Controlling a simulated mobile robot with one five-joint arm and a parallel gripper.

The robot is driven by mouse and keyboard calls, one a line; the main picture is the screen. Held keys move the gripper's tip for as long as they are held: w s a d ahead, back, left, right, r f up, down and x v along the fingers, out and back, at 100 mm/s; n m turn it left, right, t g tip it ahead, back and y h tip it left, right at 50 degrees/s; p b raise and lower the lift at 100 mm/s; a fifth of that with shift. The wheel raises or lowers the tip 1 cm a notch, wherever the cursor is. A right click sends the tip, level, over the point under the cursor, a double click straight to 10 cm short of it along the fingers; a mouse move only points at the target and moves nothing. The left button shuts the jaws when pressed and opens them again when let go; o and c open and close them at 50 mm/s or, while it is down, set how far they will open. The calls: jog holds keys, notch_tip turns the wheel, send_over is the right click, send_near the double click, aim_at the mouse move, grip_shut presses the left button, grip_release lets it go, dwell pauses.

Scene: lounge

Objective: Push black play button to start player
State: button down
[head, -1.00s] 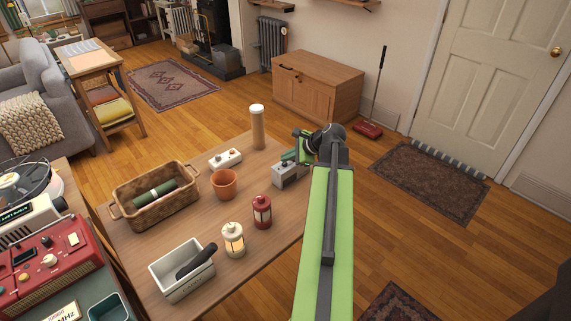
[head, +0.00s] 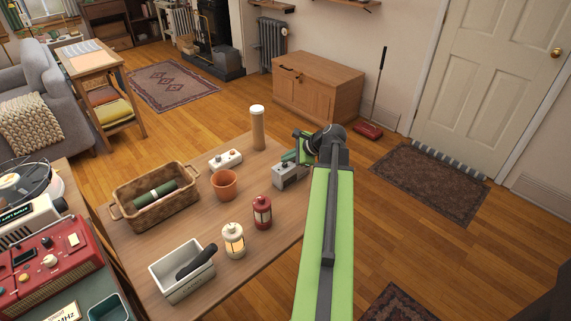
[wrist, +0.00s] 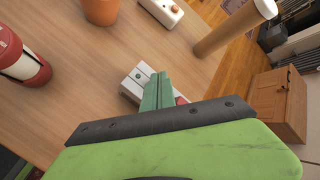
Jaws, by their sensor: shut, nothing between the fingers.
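A small grey box-shaped device (head: 284,178) sits at the right edge of the wooden table. It also shows in the wrist view (wrist: 131,88), with a pale top and a small red part beside my fingers. My gripper (head: 291,157) is shut and empty, with its green fingers (wrist: 156,90) over the top of this device. I cannot tell whether the fingertips touch it. The fingers and gripper body hide much of its top, and I cannot make out a black play button.
The table (head: 205,205) also holds a white box with knobs (head: 226,161), an orange pot (head: 224,186), a tall cylinder (head: 257,130), a red lantern (head: 262,213), a cream lantern (head: 234,241) and a basket (head: 118,198). A red radio (head: 45,270) stands at left.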

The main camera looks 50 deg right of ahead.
aim_at(287, 165)
dwell(0.5)
jog(key=shift+f+b, duration=0.5)
jog(key=shift+r, duration=0.1)
jog(key=shift+r+p, duration=0.4)
jog(key=shift+p, duration=0.1)
notch_tip(287, 165, up, 6)
jog(key=p, duration=0.6)
jog(key=shift+r, duration=0.15)
